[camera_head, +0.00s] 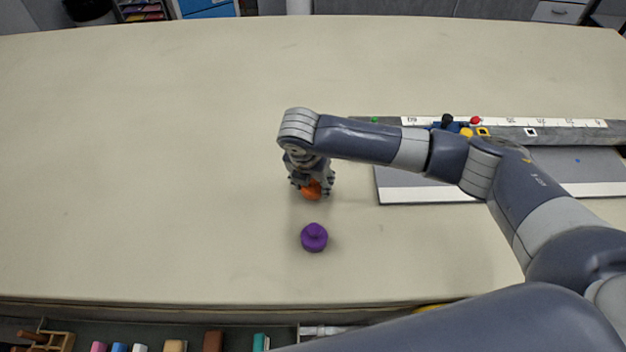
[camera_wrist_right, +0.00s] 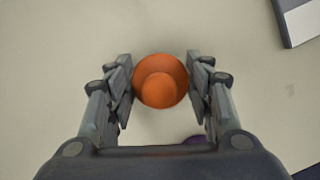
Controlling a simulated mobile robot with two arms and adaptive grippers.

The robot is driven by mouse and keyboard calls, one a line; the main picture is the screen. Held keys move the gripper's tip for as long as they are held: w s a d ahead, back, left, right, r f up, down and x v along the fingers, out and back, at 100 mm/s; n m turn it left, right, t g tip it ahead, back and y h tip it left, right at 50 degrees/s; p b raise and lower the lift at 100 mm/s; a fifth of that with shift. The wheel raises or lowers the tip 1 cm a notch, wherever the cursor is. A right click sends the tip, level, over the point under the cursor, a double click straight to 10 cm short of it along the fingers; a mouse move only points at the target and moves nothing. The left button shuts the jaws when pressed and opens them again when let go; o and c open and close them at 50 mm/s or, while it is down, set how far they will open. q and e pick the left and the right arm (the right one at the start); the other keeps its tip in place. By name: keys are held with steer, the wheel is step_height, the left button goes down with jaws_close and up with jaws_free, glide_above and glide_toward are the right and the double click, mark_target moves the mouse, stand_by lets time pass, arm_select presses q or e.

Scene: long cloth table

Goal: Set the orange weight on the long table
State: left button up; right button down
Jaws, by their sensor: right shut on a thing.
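The orange weight (camera_head: 312,189) is between the fingers of my right gripper (camera_head: 312,185), low over the long table (camera_head: 150,150). In the right wrist view, the round orange weight (camera_wrist_right: 161,82) sits between the two fingers of the right gripper (camera_wrist_right: 160,85), which is shut on it. I cannot tell whether the weight's base touches the table. My left gripper is not in view.
A purple weight (camera_head: 314,238) stands on the table just in front of the right gripper. A grey and white board (camera_head: 430,190) and a ruler track (camera_head: 560,130) with small coloured pieces lie to the right. The table's left side is clear.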

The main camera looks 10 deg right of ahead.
steer(key=shift+f, duration=0.25)
steer(key=shift+w+f, duration=0.1)
steer(key=shift+f, duration=0.15)
steer(key=c, duration=0.8)
jaws_free()
steer(key=shift+f, duration=0.15)
steer(key=shift+o, duration=0.2)
steer(key=shift+r, duration=0.25)
steer(key=b+v, duration=0.1)
steer(key=v, duration=1.1)
steer(key=shift+b, duration=0.3)
steer(key=shift+f, duration=0.1)
